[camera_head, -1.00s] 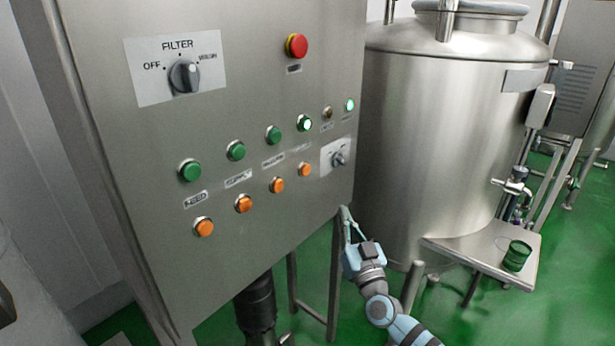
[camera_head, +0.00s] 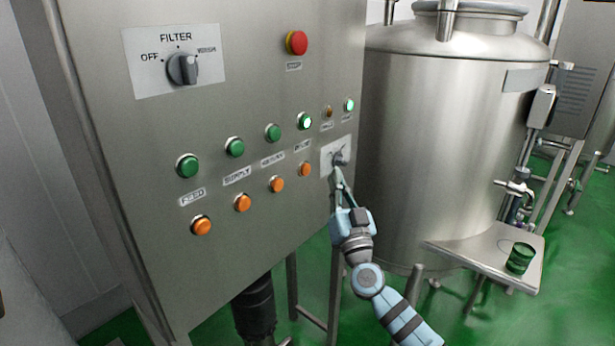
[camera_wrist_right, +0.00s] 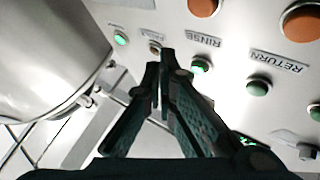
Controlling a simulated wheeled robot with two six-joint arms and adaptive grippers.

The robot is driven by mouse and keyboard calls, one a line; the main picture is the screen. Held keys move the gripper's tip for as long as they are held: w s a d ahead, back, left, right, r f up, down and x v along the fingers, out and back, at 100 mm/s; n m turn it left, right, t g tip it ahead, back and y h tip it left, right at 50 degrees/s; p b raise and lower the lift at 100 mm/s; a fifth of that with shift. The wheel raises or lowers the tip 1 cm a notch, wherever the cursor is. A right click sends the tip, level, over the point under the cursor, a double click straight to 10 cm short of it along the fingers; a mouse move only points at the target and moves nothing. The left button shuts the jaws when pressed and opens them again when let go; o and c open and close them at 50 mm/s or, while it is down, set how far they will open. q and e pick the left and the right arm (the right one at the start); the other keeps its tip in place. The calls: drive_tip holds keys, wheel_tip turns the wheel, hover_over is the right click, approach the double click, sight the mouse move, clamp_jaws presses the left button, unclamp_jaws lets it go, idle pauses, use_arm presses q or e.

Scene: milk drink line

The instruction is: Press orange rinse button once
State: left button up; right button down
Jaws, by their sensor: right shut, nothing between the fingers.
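The orange rinse button (camera_head: 305,169) is the rightmost of the orange row on the steel control panel (camera_head: 250,65). The lit green button (camera_head: 304,121) is above it, with a label between. In the right wrist view the orange rinse button (camera_wrist_right: 203,8) is cut by the top edge, by the RINSE label (camera_wrist_right: 205,41). My right gripper (camera_head: 337,174) is shut and empty, right of the button, with its tips overlapping the small selector plate's lower part. The gripper (camera_wrist_right: 160,62) also shows in the wrist view; contact with the panel cannot be told. My left gripper is out of view.
A small selector knob (camera_head: 338,157) sits right of the rinse button. Several other green and orange buttons line the panel to the left. A red stop button (camera_head: 297,43) and a FILTER knob (camera_head: 182,69) are higher up. A steel tank (camera_head: 450,150) stands to the right.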

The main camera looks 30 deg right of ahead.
sight(306, 170)
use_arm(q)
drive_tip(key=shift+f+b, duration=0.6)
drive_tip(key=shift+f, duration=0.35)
use_arm(e)
drive_tip(key=shift+w+a, duration=0.25)
drive_tip(key=shift+w, duration=0.55)
drive_tip(key=shift+w+a, duration=0.25)
drive_tip(key=shift+w, duration=0.55)
drive_tip(key=shift+w+a, duration=0.25)
drive_tip(key=shift+w, duration=0.55)
drive_tip(key=shift+w, duration=0.1)
drive_tip(key=shift+w+a, duration=0.1)
drive_tip(key=shift+w, duration=0.2)
drive_tip(key=shift+w+a, duration=0.15)
drive_tip(key=shift+w, duration=0.25)
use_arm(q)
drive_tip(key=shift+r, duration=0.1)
use_arm(e)
drive_tip(key=shift+s, duration=0.15)
use_arm(q)
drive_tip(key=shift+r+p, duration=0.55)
drive_tip(key=shift+p, duration=0.1)
use_arm(e)
drive_tip(key=shift+s+d, duration=0.25)
drive_tip(key=shift+s, duration=0.45)
